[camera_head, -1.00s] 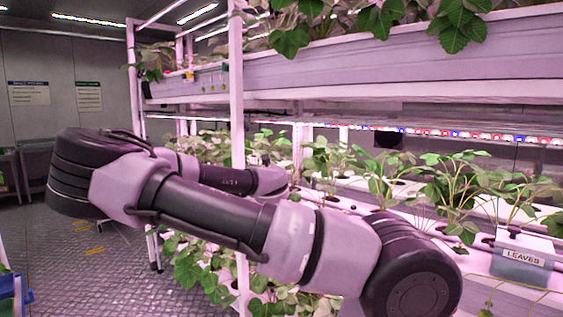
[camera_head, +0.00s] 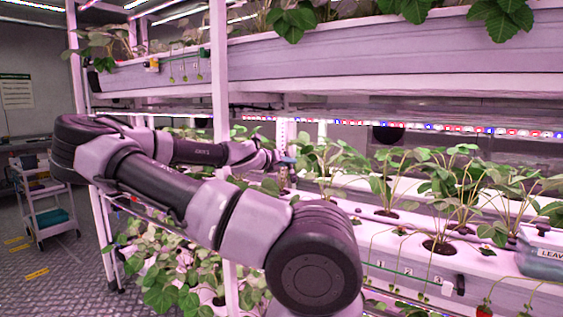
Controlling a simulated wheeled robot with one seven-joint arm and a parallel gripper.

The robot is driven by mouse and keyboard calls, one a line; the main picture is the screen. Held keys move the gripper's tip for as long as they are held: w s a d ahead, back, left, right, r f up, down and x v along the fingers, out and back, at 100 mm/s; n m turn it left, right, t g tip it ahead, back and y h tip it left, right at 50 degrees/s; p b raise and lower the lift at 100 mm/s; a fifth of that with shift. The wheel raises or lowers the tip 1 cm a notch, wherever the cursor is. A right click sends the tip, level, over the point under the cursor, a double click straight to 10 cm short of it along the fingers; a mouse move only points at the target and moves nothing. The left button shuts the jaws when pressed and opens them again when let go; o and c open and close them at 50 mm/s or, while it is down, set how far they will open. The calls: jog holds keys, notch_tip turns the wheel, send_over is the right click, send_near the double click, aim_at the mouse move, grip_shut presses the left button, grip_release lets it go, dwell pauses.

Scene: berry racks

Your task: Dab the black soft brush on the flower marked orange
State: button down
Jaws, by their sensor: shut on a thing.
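My gripper (camera_head: 284,161) is at the far end of my arm, small in the picture, among the plants of the middle rack row. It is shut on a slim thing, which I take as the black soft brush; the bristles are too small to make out. A small orange-yellow tag (camera_head: 154,63) shows on the upper trough at the left, with thin hanging stems (camera_head: 184,72) beside it. My gripper is below and to the right of these. I cannot tell which flower bears the orange mark.
The upper trough (camera_head: 380,60) runs above my arm, and a white upright post (camera_head: 219,80) stands close to it. The lower trough (camera_head: 400,255) holds several leafy plants. A labelled box (camera_head: 541,262) stands at the right edge. A cart (camera_head: 45,200) stands at the left.

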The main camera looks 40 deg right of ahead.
jog(key=shift+d+f, duration=0.1)
jog(key=shift+d, duration=0.1)
jog(key=shift+f, duration=0.3)
jog(key=shift+s+f, duration=0.1)
jog(key=shift+f, duration=2.45)
jog(key=shift+f, duration=0.7)
jog(key=shift+r, duration=0.15)
jog(key=shift+r, duration=3.4)
